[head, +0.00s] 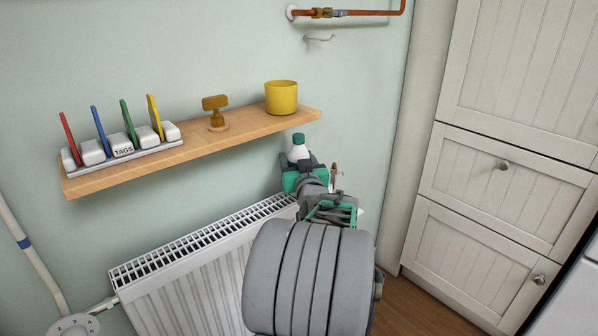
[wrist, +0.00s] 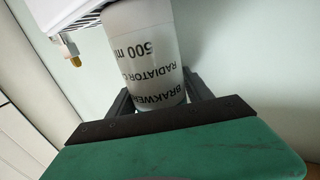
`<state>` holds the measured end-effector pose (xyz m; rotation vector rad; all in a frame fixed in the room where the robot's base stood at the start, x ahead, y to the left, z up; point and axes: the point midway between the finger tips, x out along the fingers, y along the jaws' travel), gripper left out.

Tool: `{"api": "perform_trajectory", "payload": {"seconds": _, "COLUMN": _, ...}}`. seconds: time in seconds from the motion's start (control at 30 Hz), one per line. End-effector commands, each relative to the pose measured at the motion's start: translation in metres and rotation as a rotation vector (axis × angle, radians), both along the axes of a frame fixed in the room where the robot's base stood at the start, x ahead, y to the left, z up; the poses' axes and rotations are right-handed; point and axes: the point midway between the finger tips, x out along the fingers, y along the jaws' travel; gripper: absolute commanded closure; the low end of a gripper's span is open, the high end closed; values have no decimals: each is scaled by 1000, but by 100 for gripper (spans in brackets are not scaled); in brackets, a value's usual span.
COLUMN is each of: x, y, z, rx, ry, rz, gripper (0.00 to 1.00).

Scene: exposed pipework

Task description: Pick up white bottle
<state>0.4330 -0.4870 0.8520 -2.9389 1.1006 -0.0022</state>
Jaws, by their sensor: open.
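The white bottle (head: 299,153) has a teal cap and shows just beyond my gripper (head: 306,170), near the right end of the radiator. Its lower part is hidden behind the gripper in the head view. In the wrist view the bottle (wrist: 145,50) is large, with dark print reading upside down. My gripper's two dark fingers (wrist: 160,92) stand on either side of it, open. I cannot tell whether either finger touches it.
A white radiator (head: 200,250) stands close to the left of the gripper. Above is a wooden shelf (head: 245,132) with a yellow pot (head: 281,98), a brass valve (head: 216,112) and a tag rack (head: 125,152). Pale cabinets (head: 500,170) stand at right.

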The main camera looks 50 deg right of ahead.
Motion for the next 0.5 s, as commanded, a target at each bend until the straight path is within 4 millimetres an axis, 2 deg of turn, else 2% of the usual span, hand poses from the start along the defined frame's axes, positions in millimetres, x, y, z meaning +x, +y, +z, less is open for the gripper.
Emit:
{"api": "perform_trajectory", "payload": {"seconds": 0.1, "x": -1, "y": 0, "z": 0, "rx": 0, "ry": 0, "rz": -1, "gripper": 43}}
{"api": "perform_trajectory", "payload": {"seconds": 0.5, "x": -2, "y": 0, "z": 0, "rx": 0, "ry": 0, "rz": -2, "gripper": 76}}
